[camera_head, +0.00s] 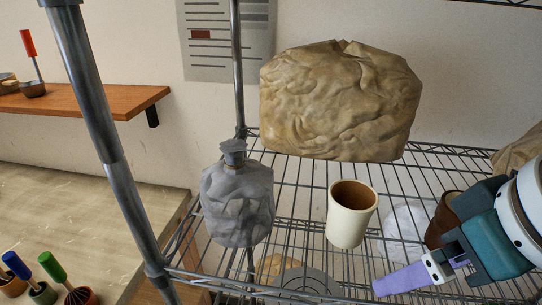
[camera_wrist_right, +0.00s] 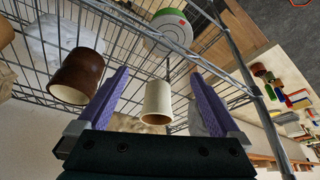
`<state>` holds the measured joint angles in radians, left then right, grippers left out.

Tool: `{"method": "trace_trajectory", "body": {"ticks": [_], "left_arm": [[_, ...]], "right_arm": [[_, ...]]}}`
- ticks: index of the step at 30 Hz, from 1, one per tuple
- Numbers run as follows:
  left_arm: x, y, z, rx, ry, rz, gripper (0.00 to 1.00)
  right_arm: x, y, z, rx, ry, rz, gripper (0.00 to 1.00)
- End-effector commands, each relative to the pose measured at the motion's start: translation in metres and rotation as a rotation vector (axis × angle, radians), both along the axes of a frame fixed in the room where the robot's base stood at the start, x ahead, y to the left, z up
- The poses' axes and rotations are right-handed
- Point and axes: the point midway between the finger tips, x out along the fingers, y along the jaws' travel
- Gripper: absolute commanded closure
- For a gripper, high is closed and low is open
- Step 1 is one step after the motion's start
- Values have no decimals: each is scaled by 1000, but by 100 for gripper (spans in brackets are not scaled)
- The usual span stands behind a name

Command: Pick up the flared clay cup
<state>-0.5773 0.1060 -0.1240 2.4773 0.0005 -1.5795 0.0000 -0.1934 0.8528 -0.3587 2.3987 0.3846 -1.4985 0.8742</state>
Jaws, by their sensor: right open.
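A cream cup (camera_head: 345,228) with a brown inside, widening slightly toward its rim, stands upright on the wire shelf (camera_head: 290,215). It looks like the flared clay cup. It also shows in the right wrist view (camera_wrist_right: 157,100), framed between the purple fingers, with a gap on each side. My right gripper (camera_head: 385,285) is open and empty, in front and to the right of the cup in the head view; its two fingers show apart in the wrist view (camera_wrist_right: 159,74). My left gripper is out of view.
A brown cup (camera_wrist_right: 80,72) stands beside the cream one, partly hidden by my right arm in the head view (camera_head: 440,222). A grey crumpled bottle (camera_head: 237,205) stands left, a large tan bag (camera_head: 340,100) behind. A white crumpled bag (camera_head: 405,222) lies right. A metal post (camera_head: 105,130) stands left.

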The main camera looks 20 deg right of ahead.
Motion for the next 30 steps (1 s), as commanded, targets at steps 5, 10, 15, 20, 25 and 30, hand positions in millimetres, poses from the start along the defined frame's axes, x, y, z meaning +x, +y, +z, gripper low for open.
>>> {"method": "trace_trajectory", "body": {"ticks": [5,10,15,20,25,30], "left_arm": [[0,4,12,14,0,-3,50],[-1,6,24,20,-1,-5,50],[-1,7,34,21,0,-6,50],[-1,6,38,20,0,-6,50],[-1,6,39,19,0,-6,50],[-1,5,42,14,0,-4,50]], "right_arm": [[24,-3,5,1,-3,-9,0],[56,-5,5,1,-1,-8,0],[87,-8,5,2,-2,-8,0],[106,-9,2,2,0,-6,0],[114,-10,1,1,0,-5,0],[123,-11,-10,1,4,-5,0]]}}
